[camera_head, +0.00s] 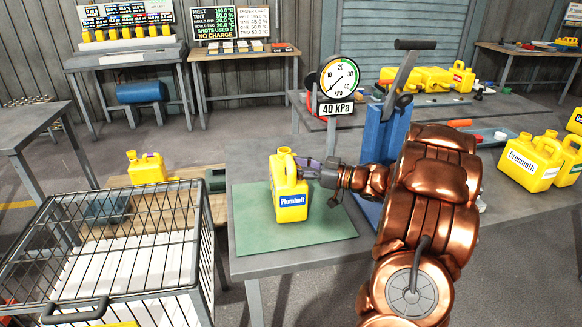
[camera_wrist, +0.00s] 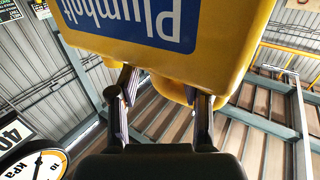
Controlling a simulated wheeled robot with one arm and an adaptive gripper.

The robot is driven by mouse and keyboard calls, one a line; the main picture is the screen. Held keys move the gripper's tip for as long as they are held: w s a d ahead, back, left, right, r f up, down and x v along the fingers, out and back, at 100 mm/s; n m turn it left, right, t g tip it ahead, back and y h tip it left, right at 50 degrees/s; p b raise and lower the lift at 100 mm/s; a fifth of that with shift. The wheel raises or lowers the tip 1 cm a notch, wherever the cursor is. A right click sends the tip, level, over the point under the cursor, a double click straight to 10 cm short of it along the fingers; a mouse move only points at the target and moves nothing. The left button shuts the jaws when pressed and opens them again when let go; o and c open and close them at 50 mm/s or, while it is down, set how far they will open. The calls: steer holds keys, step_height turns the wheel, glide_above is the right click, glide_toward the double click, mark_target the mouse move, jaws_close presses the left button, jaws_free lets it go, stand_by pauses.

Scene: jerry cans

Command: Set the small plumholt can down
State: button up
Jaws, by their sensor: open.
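The small yellow Plumholt can (camera_head: 289,192), with a blue label, is upright and appears to rest on the green mat (camera_head: 262,238) at the table's near left. My gripper (camera_head: 304,163) is at the upper right side of the can, its fingers reaching toward the handle area. In the wrist view, the can (camera_wrist: 215,35) fills the top with its label upside down. There the fingers of my gripper (camera_wrist: 164,88) are spread apart at the can's edge. Whether the fingers touch the can, I cannot tell. The handle is mostly hidden.
A pressure gauge (camera_head: 338,77) marked 40 kPa stands behind the can, near a blue stand (camera_head: 383,132). A Brenmath can (camera_head: 528,163) stands at the right. A wire cage (camera_head: 100,245) is at the near left. Bare mat lies in front of the can.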

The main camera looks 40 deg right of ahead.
steer(key=v, duration=1)
steer(key=shift+b, duration=0.4)
steer(key=shift+f, duration=0.1)
steer(key=w+d+r+m+h+p, duration=0.35)
steer(key=w+r+h, duration=0.55)
steer(key=w+h, duration=0.3)
steer(key=s+a+f+m+g+y+p, duration=0.1)
steer(key=s+a+g, duration=0.7)
steer(key=s+a, duration=0.9)
steer(key=s+a+f+m+g+y+p, duration=0.1)
steer(key=s+a+f+g+p, duration=0.3)
steer(key=s+a, duration=1.4)
steer(key=s+m+g+p, duration=0.1)
steer(key=s+g, duration=0.3)
steer(key=s, duration=0.1)
steer(key=shift+g, duration=0.4)
